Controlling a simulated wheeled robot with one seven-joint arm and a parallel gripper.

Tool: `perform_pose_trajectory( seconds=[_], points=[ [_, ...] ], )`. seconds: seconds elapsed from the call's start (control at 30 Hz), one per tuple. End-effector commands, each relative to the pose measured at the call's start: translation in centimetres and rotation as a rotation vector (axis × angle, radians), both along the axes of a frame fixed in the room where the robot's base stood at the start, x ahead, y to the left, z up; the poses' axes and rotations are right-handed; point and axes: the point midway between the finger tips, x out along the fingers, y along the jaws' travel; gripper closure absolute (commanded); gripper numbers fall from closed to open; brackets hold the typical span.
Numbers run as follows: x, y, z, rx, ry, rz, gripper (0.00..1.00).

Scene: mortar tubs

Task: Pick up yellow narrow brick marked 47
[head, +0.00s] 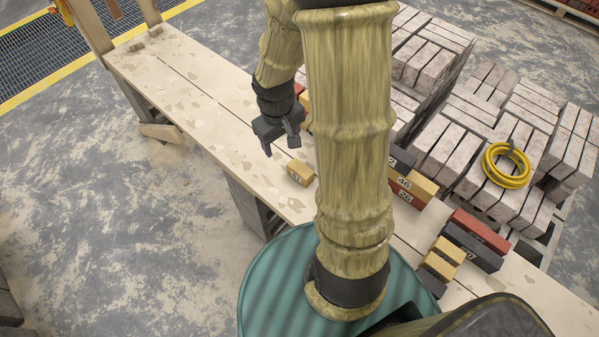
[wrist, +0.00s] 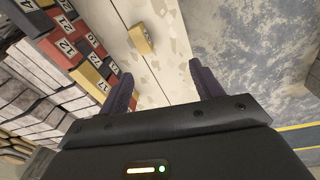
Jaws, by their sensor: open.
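A narrow yellow brick (head: 300,172) lies alone on the plank, just right of and below my gripper in the head view. It also shows in the wrist view (wrist: 141,38), beyond the fingertips and between their lines. Its mark is too small to read, so I cannot tell whether it is 47. My gripper (head: 282,146) is open and empty above the plank. In the wrist view its two dark fingers (wrist: 160,74) stand wide apart, with bare plank between them. My arm hides part of the plank in the head view.
The pale plank (head: 190,95) is mostly clear to the left. Red, yellow and dark numbered bricks stand in groups at right, including a dark red one (head: 481,231). Grey block stacks (head: 435,70) rise behind the plank. A yellow hose coil (head: 506,165) lies on them.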

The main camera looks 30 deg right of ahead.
Motion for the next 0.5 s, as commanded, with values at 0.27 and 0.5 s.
perform_pose_trajectory(
  seconds=[0.27, 0.5],
  points=[
    [4.2, -5.0, -7.5, 0.021, 0.09, 0.119, 0.35],
    [6.2, -8.0, -12.2, 0.058, 0.099, 0.178, 0.35]
  ],
)
